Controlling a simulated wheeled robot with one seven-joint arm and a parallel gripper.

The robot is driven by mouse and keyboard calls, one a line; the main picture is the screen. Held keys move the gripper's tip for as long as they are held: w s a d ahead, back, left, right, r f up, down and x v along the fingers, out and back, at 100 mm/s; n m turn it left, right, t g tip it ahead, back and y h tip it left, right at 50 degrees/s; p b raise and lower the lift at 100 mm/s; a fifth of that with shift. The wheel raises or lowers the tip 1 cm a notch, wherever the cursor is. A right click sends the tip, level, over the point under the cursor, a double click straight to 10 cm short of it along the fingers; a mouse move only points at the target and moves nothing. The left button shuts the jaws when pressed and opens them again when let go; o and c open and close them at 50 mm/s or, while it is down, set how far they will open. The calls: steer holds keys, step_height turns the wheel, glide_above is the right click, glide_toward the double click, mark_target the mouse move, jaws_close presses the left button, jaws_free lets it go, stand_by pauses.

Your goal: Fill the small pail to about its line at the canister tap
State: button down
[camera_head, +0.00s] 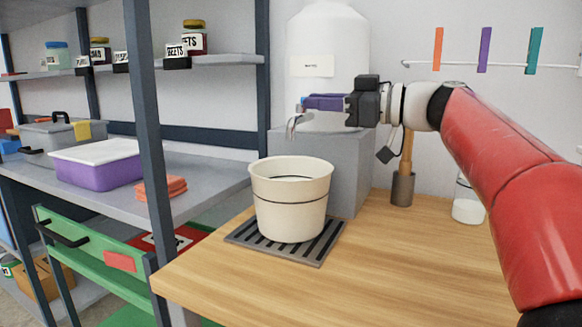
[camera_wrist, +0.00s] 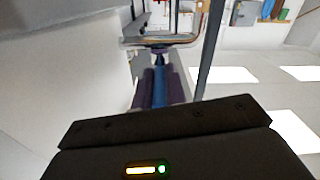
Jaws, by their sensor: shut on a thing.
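The small cream pail (camera_head: 291,212) stands upright on a dark slatted drip grate (camera_head: 318,252), below the tap. A dark line runs around its outside, and another line shows inside near the rim. I cannot tell the water level. The white canister (camera_head: 328,45) stands on a grey block behind it. The tap's spout (camera_head: 292,124) shows at the canister's lower left, and I make out no stream. My gripper (camera_head: 318,102) is at the tap in front of the canister, shut on the blue tap lever (camera_wrist: 160,86), which shows between the fingers in the wrist view.
The grey block (camera_head: 352,170) stands right behind the pail. A brown-handled tool in a holder (camera_head: 402,188) and a clear jar (camera_head: 467,205) stand to the right. The front of the wooden counter (camera_head: 330,295) is clear. A dark shelf post (camera_head: 146,130) rises at left.

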steer(key=shift+s+f+t+b, duration=0.15)
steer(key=shift+t+b, duration=0.25)
steer(key=shift+b, duration=0.25)
steer(key=shift+s+a+m+t+h+b, duration=0.1)
steer(key=shift+m+t+h+b, duration=0.3)
steer(key=shift+m+b, duration=0.15)
steer(key=shift+s+a+m+t+h+b, duration=0.1)
steer(key=shift+m+t+h+b, duration=0.2)
steer(key=shift+m+t+b, duration=0.25)
steer(key=shift+r, duration=0.2)
stand_by(6.0)
